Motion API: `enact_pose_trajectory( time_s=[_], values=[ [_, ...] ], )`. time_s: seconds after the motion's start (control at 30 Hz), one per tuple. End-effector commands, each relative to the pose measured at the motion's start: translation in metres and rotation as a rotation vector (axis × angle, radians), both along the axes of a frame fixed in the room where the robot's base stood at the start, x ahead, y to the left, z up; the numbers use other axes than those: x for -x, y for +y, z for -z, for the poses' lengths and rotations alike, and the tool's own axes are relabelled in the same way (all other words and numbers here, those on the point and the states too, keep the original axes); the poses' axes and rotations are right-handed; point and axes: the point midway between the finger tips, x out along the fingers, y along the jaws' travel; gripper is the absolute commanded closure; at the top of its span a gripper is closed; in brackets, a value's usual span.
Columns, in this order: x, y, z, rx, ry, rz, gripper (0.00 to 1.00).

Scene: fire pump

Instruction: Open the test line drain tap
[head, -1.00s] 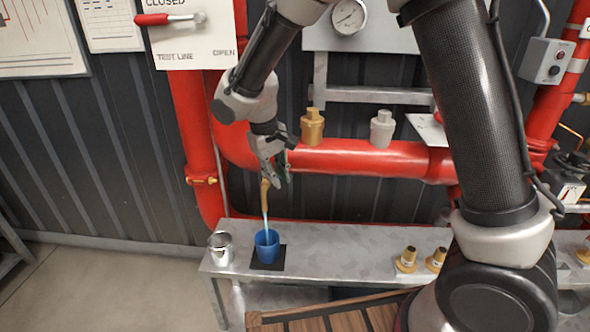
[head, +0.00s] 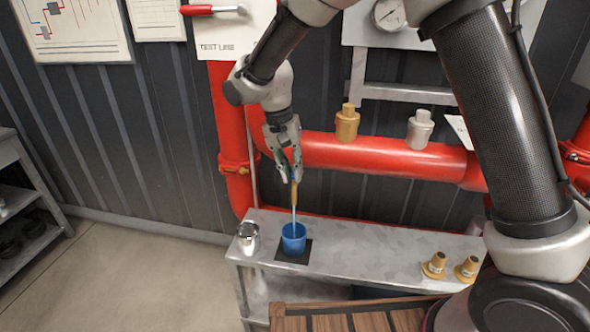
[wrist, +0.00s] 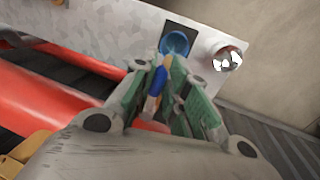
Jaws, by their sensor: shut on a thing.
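The drain tap shows as a brass body (head: 295,191) below my gripper (head: 290,174) in the head view. A thin pale blue stream runs from it into the blue cup (head: 293,240) on the bench. In the wrist view, a blue handle part (wrist: 158,82) sits between the fingers of my gripper (wrist: 172,68). The gripper is shut on this handle; the fingers hide much of the tap. The cup (wrist: 176,43) shows beyond the fingertips.
A shiny metal cup (head: 248,237) stands left of the blue cup on the grey bench (head: 365,250). Two brass fittings (head: 434,265) stand further right. A red pipe (head: 390,158) runs behind my gripper, with a brass fitting (head: 347,124) above it. Floor at left is clear.

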Motion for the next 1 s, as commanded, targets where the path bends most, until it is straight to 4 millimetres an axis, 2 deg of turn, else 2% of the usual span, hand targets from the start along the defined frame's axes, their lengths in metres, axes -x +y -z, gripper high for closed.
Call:
enact_pose_trajectory(
  time_s=[0.57, 0.6, 0.7, 1.0],
  values=[
    [-0.0021, 0.0024, -0.0009, -0.002, -0.004, 0.033, 1.00],
    [-0.0021, 0.0024, -0.0009, -0.002, -0.004, 0.033, 0.81],
    [-0.0019, 0.0023, -0.0008, -0.002, -0.003, 0.032, 0.63],
    [-0.0013, 0.0022, -0.0009, -0.001, -0.002, 0.032, 0.63]
  ],
)
